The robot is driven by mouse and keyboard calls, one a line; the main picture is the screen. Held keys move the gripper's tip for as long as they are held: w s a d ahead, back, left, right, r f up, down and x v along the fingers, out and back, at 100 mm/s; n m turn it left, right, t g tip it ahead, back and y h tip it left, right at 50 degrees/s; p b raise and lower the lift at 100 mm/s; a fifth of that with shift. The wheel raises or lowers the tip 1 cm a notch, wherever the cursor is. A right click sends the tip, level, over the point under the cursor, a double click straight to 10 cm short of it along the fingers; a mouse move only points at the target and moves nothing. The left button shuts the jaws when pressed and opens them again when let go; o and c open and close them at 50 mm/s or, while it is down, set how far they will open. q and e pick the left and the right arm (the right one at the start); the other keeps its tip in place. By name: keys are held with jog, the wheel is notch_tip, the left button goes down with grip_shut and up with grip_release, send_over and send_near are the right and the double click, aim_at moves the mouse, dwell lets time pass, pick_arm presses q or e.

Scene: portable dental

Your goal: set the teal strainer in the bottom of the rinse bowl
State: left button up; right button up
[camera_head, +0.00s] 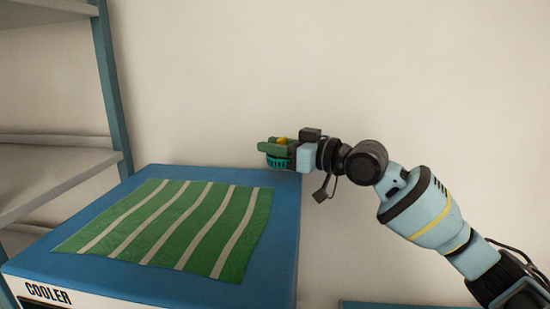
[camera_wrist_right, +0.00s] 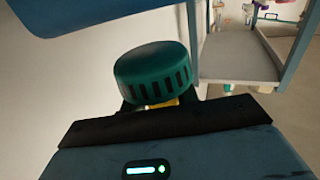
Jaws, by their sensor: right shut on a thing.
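The teal strainer (camera_head: 279,163) is a short, round cap with slotted sides. It is held in my right gripper (camera_head: 277,147), above or near the back right corner of the blue cooler. The strainer also shows close up in the right wrist view (camera_wrist_right: 152,70), with a bit of yellow fingertip (camera_wrist_right: 160,104) at its base. My right gripper is shut on it. The fingers mostly hide behind the strainer and the gripper body. The rinse bowl is not visible in either view. My left gripper is not in view.
The blue cooler (camera_head: 278,232) has a green and white striped cloth (camera_head: 175,226) lying flat on its top, with nothing on the cloth. A shelf unit (camera_head: 112,85) stands at the left. A plain wall (camera_head: 400,70) is behind. A blue edge (camera_head: 385,304) shows at the bottom right.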

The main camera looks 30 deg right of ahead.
aim_at(276, 159)
jog(key=shift+f, duration=1.35)
jog(key=shift+f, duration=0.2)
jog(key=o, duration=1)
jog(key=shift+c, duration=0.2)
